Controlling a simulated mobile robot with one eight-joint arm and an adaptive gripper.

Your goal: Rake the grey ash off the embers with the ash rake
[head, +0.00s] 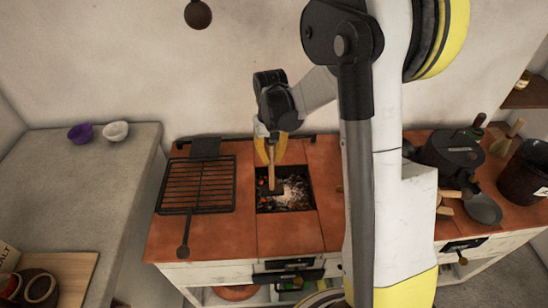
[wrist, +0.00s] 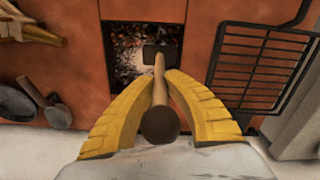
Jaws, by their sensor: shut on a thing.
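The ash rake (head: 271,177) has a wooden handle and a dark flat head. My gripper (head: 270,148) is shut on its handle, above the back of the fire pit. In the wrist view the yellow fingers of my gripper (wrist: 160,88) close on the handle of the rake (wrist: 159,72), whose round end faces the camera. The rake head is over the ember pit; I cannot tell whether it touches. The embers (head: 279,203) glow orange in dark coals. Grey ash (head: 296,190) lies mostly on the right side of the pit in the head view.
A black grill rack (head: 197,186) lies left of the pit on the terracotta top (head: 287,236). A dark pot (head: 449,152), a small pan (head: 484,209) and a bucket (head: 524,172) stand to the right. Two bowls, purple (head: 80,132) and white (head: 115,131), sit on the left counter.

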